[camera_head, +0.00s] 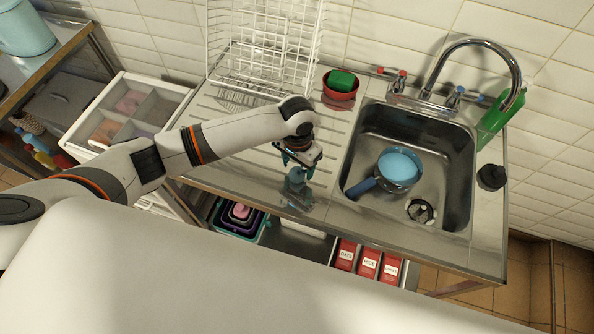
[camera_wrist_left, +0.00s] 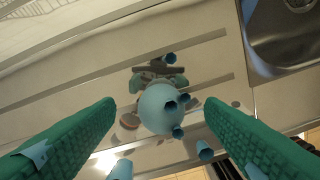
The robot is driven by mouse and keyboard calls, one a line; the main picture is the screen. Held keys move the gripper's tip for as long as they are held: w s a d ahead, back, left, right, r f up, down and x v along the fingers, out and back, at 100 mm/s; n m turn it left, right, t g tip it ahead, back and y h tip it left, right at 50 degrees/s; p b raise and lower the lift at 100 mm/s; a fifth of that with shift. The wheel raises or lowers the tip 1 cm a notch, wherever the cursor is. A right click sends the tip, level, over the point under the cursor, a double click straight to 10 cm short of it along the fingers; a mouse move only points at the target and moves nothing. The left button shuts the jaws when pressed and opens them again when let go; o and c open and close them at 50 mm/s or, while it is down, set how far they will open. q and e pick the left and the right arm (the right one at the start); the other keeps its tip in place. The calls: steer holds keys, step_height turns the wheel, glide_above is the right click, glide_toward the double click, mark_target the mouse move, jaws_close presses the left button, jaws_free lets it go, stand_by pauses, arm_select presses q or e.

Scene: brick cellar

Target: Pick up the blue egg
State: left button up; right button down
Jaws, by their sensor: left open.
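The blue egg (camera_wrist_left: 160,108) is pale blue and rounded, on the steel drainboard. In the wrist view it lies between the two green fingers of my left gripper (camera_wrist_left: 160,112), with a clear gap on each side. In the head view my left gripper (camera_head: 298,164) points down over the drainboard, open, with the blue egg (camera_head: 296,175) just below it and partly hidden by it. I cannot tell the exact height of the fingers above the board. My right gripper is not in view.
The steel drainboard (camera_head: 243,149) has a white wire rack (camera_head: 265,45) and a red bowl with a green sponge (camera_head: 341,81) at its back. The sink (camera_head: 447,137) to the right holds a blue pan (camera_head: 398,167). The drainboard's front edge is close to the egg.

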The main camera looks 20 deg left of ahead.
mark_target(298, 168)
arm_select(q)
steer(key=shift+s+f, duration=0.15)
steer(key=shift+f, duration=1.5)
steer(key=c, duration=0.7)
steer(key=shift+r, duration=0.1)
